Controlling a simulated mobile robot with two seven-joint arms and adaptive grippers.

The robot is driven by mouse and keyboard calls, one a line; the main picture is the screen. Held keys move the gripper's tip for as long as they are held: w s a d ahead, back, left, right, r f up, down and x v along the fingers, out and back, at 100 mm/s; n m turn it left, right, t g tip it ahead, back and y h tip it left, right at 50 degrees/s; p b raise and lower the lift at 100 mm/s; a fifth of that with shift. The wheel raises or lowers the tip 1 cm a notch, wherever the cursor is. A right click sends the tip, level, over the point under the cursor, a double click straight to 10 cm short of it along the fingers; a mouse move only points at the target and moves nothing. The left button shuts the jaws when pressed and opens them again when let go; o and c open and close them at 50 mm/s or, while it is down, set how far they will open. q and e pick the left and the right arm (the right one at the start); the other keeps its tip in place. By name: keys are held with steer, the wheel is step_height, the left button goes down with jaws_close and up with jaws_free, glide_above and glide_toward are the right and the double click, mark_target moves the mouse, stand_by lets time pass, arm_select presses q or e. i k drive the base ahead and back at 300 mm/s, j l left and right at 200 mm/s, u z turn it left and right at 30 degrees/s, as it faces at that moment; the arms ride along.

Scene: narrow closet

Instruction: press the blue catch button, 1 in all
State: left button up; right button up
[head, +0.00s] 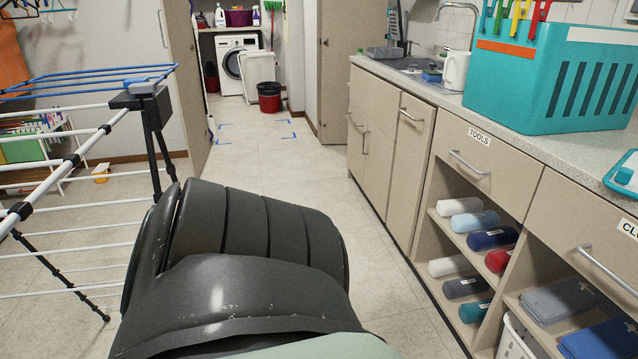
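A drying rack (83,159) with blue and white bars stands at the left. A black hinge block (141,101) sits at the top of its dark legs. A small grey-blue button-like cap (143,86) rests on top of that block; it is the only thing I see that looks like the catch button. I cannot tell whether it is pressed in. A large black ribbed arm part of mine fills the bottom middle, near the rack's legs, and hides the floor there. Neither gripper shows in this view.
A counter (480,112) with drawers and open shelves of rolled towels (470,221) runs along the right. A teal basket (552,85) stands on it. The floor (272,160) between rack and counter is clear, leading to a doorway with a washing machine (236,68) and a dark red bin (270,97).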

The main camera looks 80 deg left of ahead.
mark_target(129, 82)
steer(key=u, duration=0.5)
steer(key=j+u, duration=0.1)
steer(key=u, duration=0.4)
steer(key=i+u, duration=0.1)
steer(key=u, duration=1.35)
steer(key=i+u, duration=0.1)
steer(key=u, duration=0.9)
steer(key=l+u, duration=0.1)
steer(key=u, duration=0.4)
steer(key=i, duration=0.05)
